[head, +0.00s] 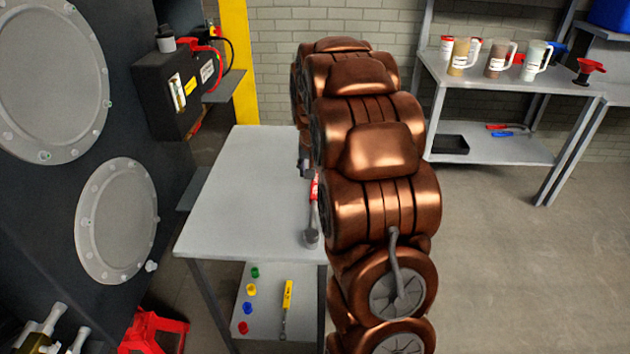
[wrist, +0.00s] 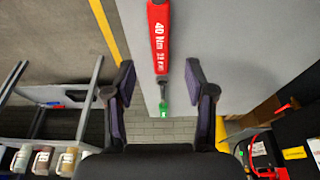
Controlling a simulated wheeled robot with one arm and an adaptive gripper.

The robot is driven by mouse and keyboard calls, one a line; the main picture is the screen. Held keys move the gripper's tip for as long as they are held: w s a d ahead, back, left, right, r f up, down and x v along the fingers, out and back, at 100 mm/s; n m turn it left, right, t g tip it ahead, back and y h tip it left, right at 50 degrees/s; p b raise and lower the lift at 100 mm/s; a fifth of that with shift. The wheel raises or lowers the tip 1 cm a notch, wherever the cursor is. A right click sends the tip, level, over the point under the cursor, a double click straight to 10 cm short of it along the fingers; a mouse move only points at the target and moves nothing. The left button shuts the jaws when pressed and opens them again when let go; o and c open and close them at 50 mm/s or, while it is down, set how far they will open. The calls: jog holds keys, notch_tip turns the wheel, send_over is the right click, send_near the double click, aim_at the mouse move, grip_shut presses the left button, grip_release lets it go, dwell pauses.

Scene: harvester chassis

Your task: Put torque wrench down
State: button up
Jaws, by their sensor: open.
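The torque wrench (head: 313,190) has a red handle and a grey head, and lies along the right edge of the grey table top (head: 240,180). In the wrist view its red handle (wrist: 159,45), marked "40 Nm", runs between the fingers and ends in a green tip. My gripper (wrist: 160,82) is open, one finger on each side of the handle with a gap on both sides. In the head view my copper-coloured arm hides most of the gripper and part of the table.
A yellow-handled tool (head: 287,295) and several coloured caps lie on the table's lower shelf. A black box with red cables (head: 170,95) is mounted at the left. A shelf rack (head: 480,75) with jugs stands at the back right. The table top left of the wrench is clear.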

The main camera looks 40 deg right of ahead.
jog(key=shift+b+v, duration=0.35)
jog(key=shift+v, duration=2.25)
jog(key=s+a+r+n+g+y, duration=0.1)
jog(key=s+a+n, duration=0.1)
jog(key=s+a, duration=0.7)
jog(key=s+a+f+n+g, duration=0.1)
jog(key=s+a+n, duration=0.2)
jog(key=s+a, duration=0.6)
jog(key=s+a+f+n+g+y, duration=0.1)
jog(key=s+a+n+g, duration=0.1)
jog(key=s+a, duration=0.7)
jog(key=s+n, duration=0.1)
jog(key=s, duration=0.6)
jog(key=shift+s+a+f, duration=0.2)
jog(key=shift+a+f, duration=0.1)
